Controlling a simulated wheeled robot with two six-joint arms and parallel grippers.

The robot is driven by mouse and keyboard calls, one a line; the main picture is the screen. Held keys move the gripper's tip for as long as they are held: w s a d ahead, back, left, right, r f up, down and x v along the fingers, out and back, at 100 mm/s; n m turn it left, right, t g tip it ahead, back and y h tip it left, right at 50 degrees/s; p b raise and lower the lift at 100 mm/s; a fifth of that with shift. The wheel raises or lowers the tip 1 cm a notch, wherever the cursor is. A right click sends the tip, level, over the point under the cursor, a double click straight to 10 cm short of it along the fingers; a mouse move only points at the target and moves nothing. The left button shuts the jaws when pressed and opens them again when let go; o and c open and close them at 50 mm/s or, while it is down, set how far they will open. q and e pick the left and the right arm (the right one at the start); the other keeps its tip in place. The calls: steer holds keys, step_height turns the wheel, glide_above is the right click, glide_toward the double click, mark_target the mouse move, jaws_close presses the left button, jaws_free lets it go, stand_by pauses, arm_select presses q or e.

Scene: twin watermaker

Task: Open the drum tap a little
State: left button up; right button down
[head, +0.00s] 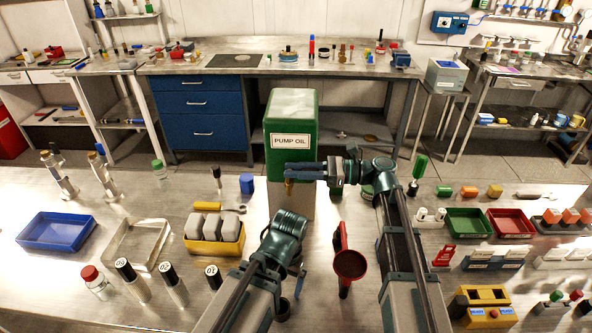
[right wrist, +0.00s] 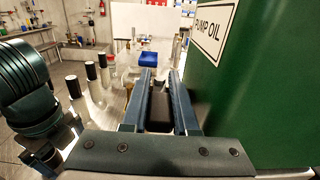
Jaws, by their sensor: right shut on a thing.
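The green drum labelled PUMP OIL (head: 291,125) stands on a grey block at the middle of the bench. Its brass drum tap (head: 289,187) shows at the lower front, just under my right fingertips. My right gripper (head: 288,171) reaches in from the right across the drum's front. It is shut on the tap's handle, a dark block (right wrist: 159,109) between the fingers in the right wrist view. The fingers hide most of the tap. My left arm's wrist (head: 287,226) is in front of the block, and its fingers cannot be made out.
A yellow tray with grey blocks (head: 214,232), a clear tray (head: 139,244) and a blue tray (head: 57,231) lie to the left. Numbered bottles stand in front. Green (head: 468,222) and red (head: 511,222) trays are right.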

stand_by(0.7)
steer(key=shift+s+m+t+h, duration=0.2)
steer(key=shift+m+t, duration=0.65)
steer(key=shift+t, duration=0.45)
steer(key=shift+s+m+t+h, duration=0.1)
steer(key=shift+m+t+h, duration=0.1)
steer(key=shift+m+t, duration=0.9)
steer(key=shift+n, duration=0.25)
steer(key=c, duration=1)
jaws_free()
steer(key=shift+o, duration=0.2)
steer(key=v, duration=1.3)
steer(key=shift+s+d, duration=0.2)
steer(key=shift+d, duration=0.15)
steer(key=shift+f, duration=0.1)
